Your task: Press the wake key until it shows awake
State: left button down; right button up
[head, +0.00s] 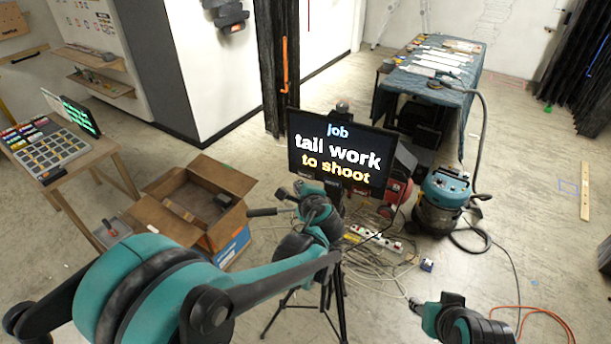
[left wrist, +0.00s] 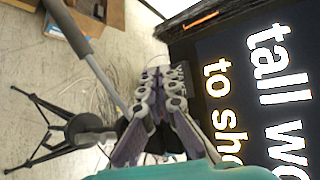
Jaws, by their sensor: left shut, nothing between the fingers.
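A black screen (head: 342,152) on a tripod shows the words "job", "tall work" and "to shoot" in blue, white and yellow. It fills the right side of the left wrist view (left wrist: 250,65). I cannot make out a wake key or the word awake. My left gripper (head: 308,192) is just below the screen's lower left part, its fingertips hard to make out in the head view. In the left wrist view its fingers (left wrist: 161,88) are shut and empty, beside the screen's edge; contact cannot be told. Part of my right arm with its gripper (head: 416,304) shows low at the right, too small to judge.
The tripod's handle (head: 268,212) sticks out left, close to my left gripper. An open cardboard box (head: 235,185) stands left of it. A table with keypad (head: 50,152) is far left.

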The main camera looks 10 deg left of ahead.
pick_arm(q)
jog(key=shift+s+a, duration=0.2)
jog(key=shift+s, duration=0.65)
jog(key=shift+s+a, duration=0.2)
jog(key=shift+s, duration=0.65)
jog(key=s+f+n+g+h+b, duration=0.1)
jog(key=s+f+n+h+b, duration=0.1)
jog(key=s+f+n+b, duration=0.3)
jog(key=s+f+n+g+h+b, duration=0.1)
jog(key=s+f+n+b, duration=0.4)
jog(key=s+f+b, duration=0.5)
jog(key=s+f+n+g+h+b, duration=0.2)
jog(key=s+f+n+b, duration=0.4)
jog(key=f+b, duration=1.1)
notch_tip(320, 180, down, 2)
jog(key=s+h, duration=0.1)
jog(key=s, duration=0.1)
jog(key=shift+s+a, duration=0.2)
jog(key=shift+s, duration=0.1)
